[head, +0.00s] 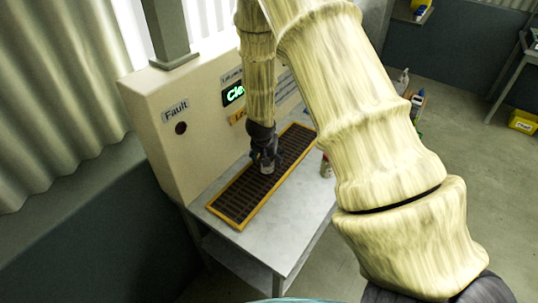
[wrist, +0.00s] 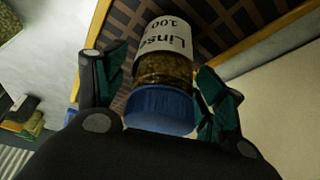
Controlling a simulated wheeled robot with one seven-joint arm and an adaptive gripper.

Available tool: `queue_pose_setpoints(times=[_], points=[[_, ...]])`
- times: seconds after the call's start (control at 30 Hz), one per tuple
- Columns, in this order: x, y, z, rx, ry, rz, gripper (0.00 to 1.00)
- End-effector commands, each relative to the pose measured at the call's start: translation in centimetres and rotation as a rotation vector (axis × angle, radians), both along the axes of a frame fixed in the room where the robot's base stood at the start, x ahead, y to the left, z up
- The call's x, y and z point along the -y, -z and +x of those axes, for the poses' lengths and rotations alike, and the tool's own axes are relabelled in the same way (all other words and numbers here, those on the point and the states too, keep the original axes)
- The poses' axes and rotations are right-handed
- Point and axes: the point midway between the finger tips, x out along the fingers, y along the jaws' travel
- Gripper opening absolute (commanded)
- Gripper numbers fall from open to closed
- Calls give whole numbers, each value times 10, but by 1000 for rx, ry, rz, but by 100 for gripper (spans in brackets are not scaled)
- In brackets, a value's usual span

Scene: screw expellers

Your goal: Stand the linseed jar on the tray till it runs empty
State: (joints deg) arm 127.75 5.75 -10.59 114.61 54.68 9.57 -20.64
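The linseed jar (wrist: 168,68) has a blue lid (wrist: 160,108), a white label reading "Linse… 100" and brown-gold contents. In the wrist view its lid faces my gripper and the tray lies behind it. My gripper (wrist: 163,85) has one finger on each side of the jar. The pads are very near its sides; I cannot tell whether both touch. In the head view my gripper (head: 266,163) is over the middle of the tray (head: 240,201), a dark grid with an orange-yellow rim. The jar (head: 267,169) shows pale below the fingers. Whether its base rests on the grid is hidden.
A cream machine (head: 165,155) stands behind the tray, with a dark "Fault" lamp (head: 181,128) and a green lit display (head: 233,93), partly covered by my arm. The grey table (head: 280,237) is bare in front. Bottles (head: 416,103) stand beyond my arm.

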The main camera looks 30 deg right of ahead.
Motion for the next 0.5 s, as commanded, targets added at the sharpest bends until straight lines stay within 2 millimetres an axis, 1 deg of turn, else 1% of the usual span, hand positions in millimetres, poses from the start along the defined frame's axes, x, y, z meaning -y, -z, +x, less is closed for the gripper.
queue_pose_setpoints(times=[0.27,0.37,0.5], points=[[0,-2,0,0,0,0,70],[-1,-6,0,1,-1,0,70],[-6,-20,-4,1,-3,-2,70]])
